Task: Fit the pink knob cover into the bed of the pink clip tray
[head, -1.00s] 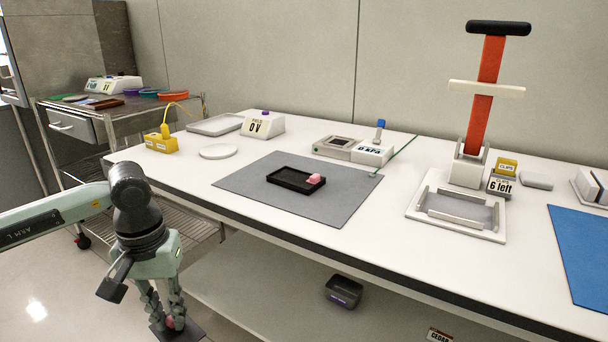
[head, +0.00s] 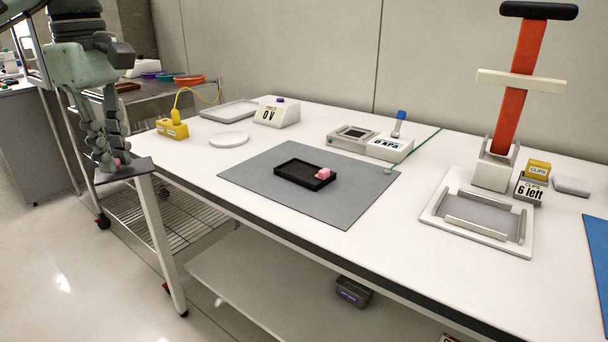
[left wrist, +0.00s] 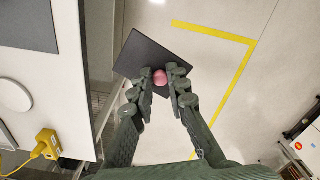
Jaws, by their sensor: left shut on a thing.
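The knob cover is a dark flat plate (head: 128,172) with a round pink knob. My left gripper (head: 107,162), at the far left of the head view, is shut on the pink knob and holds the plate below its fingers, off the left end of the bench. In the left wrist view the fingers (left wrist: 160,85) close around the pink knob (left wrist: 160,77), with the dark plate (left wrist: 145,55) beyond. The clip tray (head: 292,180) is a shallow black tray with a pink clip (head: 323,173) at its right end. My right gripper is out of view.
The tray lies on a grey mat (head: 345,205). A yellow block with a cable (head: 172,129) and a white disc (head: 229,139) are on the bench's left part. A gauge box (head: 388,148) stands behind the mat; a red-posted press (head: 525,60) is at right.

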